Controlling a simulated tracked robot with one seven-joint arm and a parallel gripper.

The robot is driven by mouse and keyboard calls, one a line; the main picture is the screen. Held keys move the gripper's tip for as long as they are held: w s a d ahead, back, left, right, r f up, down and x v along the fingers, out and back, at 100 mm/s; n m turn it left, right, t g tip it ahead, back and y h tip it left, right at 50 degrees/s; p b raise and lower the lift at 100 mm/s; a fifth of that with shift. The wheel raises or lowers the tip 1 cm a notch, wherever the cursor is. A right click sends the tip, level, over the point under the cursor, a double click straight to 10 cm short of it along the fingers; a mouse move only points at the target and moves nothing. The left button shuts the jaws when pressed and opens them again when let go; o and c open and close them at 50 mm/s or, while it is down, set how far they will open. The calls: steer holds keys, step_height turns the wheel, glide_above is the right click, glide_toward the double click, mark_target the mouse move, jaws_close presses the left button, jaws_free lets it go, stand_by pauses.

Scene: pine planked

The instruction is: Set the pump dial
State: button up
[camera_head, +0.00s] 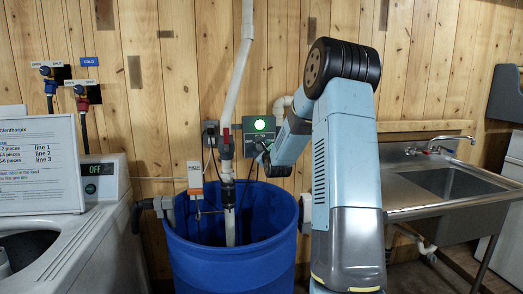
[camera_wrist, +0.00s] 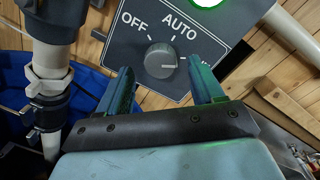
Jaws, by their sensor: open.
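The pump dial (camera_wrist: 161,60) is a round grey knob on a dark control panel (camera_wrist: 131,52), large in the wrist view. OFF is printed to its left and AUTO above it. A light pointer mark is on the dial's right side, past AUTO; any label there is hidden behind a finger. My gripper (camera_wrist: 160,70) is open, with one finger on each side of the dial. I cannot tell whether either finger touches it. In the head view, the panel (camera_head: 251,137) is on the wall and my gripper (camera_head: 267,160) is at its lower right, partly hidden by my arm.
A green light (camera_head: 261,123) glows on the panel. A blue barrel (camera_head: 232,262) stands below, with a white pipe (camera_head: 237,85) and red-handled valve (camera_head: 226,140) left of the panel. A steel sink (camera_head: 450,183) is at right, a washer (camera_head: 105,190) at left.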

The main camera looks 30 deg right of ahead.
steer(key=shift+x, duration=0.95)
steer(key=shift+c, duration=0.4)
steer(key=c, duration=1)
